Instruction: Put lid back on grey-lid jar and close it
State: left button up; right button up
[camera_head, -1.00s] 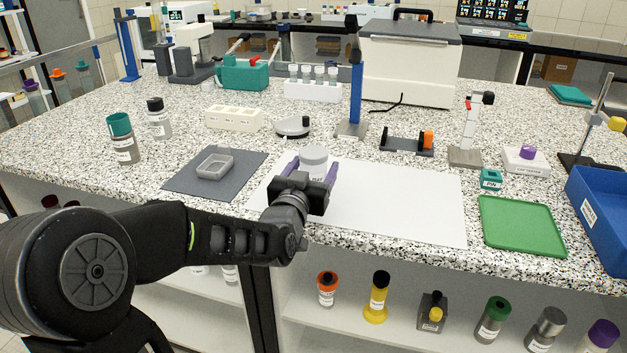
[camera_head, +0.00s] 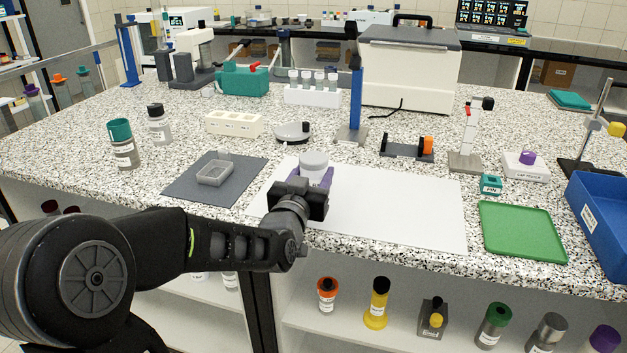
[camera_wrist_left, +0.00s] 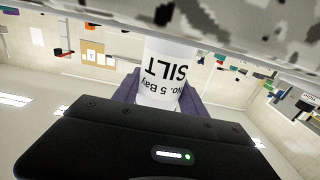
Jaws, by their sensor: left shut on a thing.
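A pale jar with a greyish top (camera_head: 314,160) stands upright at the left part of the white sheet. My left gripper (camera_head: 314,176) is shut around its sides, with a purple finger on each side. In the left wrist view the jar's white label (camera_wrist_left: 162,75) reads "SILT" and "No. 5 Bay", upside down in the picture, between the purple fingers. I cannot tell whether the greyish top is a lid or the jar's own rim. I see no separate grey lid that I can be sure of. My right gripper is not in view.
A dark mat (camera_head: 185,187) with a grey square dish (camera_head: 213,174) lies left of the jar. The white sheet (camera_head: 400,205) is clear to the right. A green tray (camera_head: 522,230) and blue bin (camera_head: 600,225) are at the right. A blue-posted stand (camera_head: 355,100) rises behind.

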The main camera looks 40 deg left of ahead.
pick_arm(q)
notch_tip(320, 180, up, 10)
jog(key=shift+r+p, duration=0.1)
jog(key=shift+p, duration=0.5)
jog(key=o, duration=0.8)
grip_shut()
notch_tip(320, 180, up, 9)
jog(key=p, duration=0.9)
jog(key=shift+f, duration=0.2)
